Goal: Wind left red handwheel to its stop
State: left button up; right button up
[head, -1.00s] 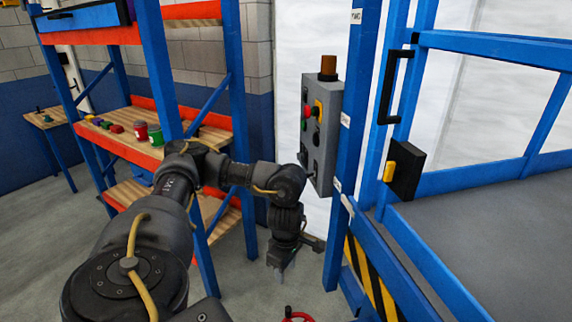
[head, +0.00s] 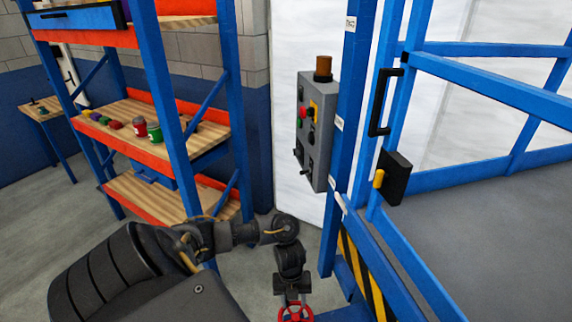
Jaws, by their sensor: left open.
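The red handwheel (head: 296,314) shows at the bottom edge of the head view, right of the middle, with its lower part cut off by the frame. My left gripper (head: 293,298) is at the wheel's upper side, pointing down, and is open. Its fingertips overlap the wheel in the picture, and I cannot tell whether they touch the rim. My right gripper is not in view.
A grey control box (head: 318,130) with buttons hangs on a blue post. A blue frame with a black-and-yellow striped panel (head: 362,275) stands right of the wheel. A blue and orange shelf (head: 190,150) holding cans stands left. Grey floor lies between.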

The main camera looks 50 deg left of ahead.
aim_at(296, 316)
pick_arm(q)
jog(key=a+n, duration=0.2)
jog(key=n, duration=0.3)
jog(key=w+a+n+y, duration=0.1)
jog(key=a+n, duration=0.1)
jog(key=n, duration=0.3)
jog(key=w+a+f+n, duration=0.1)
jog(key=a+n, duration=0.1)
jog(key=n, duration=0.2)
jog(key=shift+w+n+t+y, duration=0.15)
jog(key=shift+n+t+y, duration=0.15)
jog(key=shift+n+y, duration=0.1)
jog(key=shift+a+n, duration=0.15)
jog(key=shift+n, duration=0.75)
jog(key=shift+f+b, duration=0.35)
jog(key=shift+f, duration=0.15)
notch_tip(296, 316, down, 8)
jog(key=b, duration=0.3)
jog(key=shift+f, duration=0.95)
